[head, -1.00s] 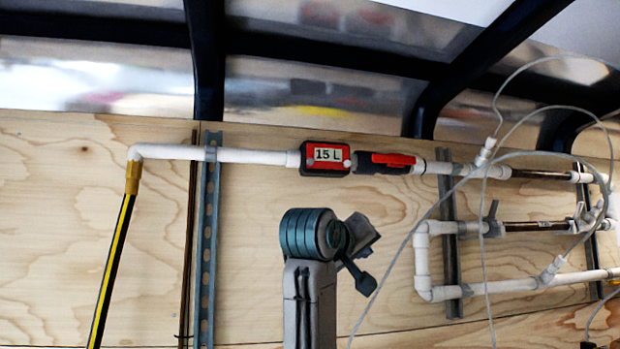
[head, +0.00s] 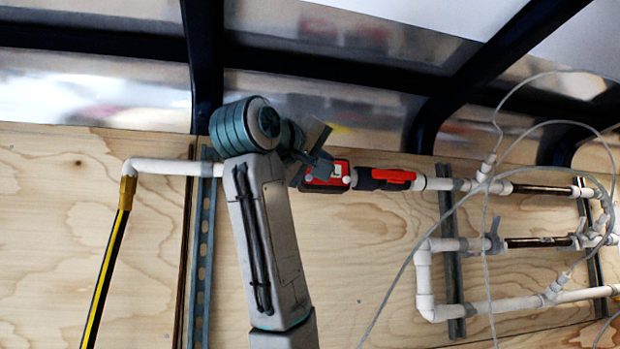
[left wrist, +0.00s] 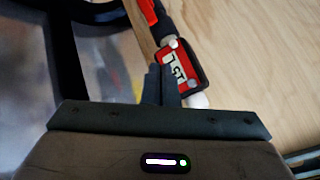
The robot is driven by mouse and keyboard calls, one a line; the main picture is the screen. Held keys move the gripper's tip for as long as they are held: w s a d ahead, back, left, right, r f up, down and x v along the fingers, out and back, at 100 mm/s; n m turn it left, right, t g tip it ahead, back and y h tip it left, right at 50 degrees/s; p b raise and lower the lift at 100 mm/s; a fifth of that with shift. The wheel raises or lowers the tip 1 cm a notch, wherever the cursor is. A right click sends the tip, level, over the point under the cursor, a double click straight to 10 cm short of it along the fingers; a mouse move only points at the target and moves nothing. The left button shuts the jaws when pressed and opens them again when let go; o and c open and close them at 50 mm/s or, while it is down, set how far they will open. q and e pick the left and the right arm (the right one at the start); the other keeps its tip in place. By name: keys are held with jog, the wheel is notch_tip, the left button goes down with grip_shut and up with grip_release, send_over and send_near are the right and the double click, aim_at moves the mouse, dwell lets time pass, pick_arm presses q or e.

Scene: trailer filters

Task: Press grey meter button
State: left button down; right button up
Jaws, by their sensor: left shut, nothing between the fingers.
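The meter (head: 340,178) is a red and black box in line with the white pipe on the plywood wall. My left gripper (head: 318,163) is in front of it and hides much of its face in the head view. The left gripper's fingers (left wrist: 162,82) are together and empty, beside the display in that view. I cannot tell whether they touch the meter. My right gripper is not in view.
A red and black valve (head: 385,178) sits on the pipe just right of the meter. White pipes with thin clear hoses (head: 484,240) fill the right side. A yellow and black hose (head: 108,255) hangs at the left. Dark beams (head: 425,120) cross above.

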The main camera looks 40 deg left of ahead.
aim_at(307, 174)
pick_arm(q)
jog(key=shift+w+a+p, duration=0.6)
jog(key=shift+w+a, duration=0.85)
jog(key=shift+a, duration=0.25)
jog(key=shift+w+a+p, duration=0.55)
jog(key=shift+w+a, duration=0.85)
jog(key=shift+a, duration=0.25)
jog(key=shift+a, duration=0.1)
jog(key=shift+w+a, duration=0.25)
jog(key=shift+w+a, duration=0.35)
dwell(0.5)
jog(key=shift+s+d, duration=0.6)
jog(key=shift+d, duration=0.1)
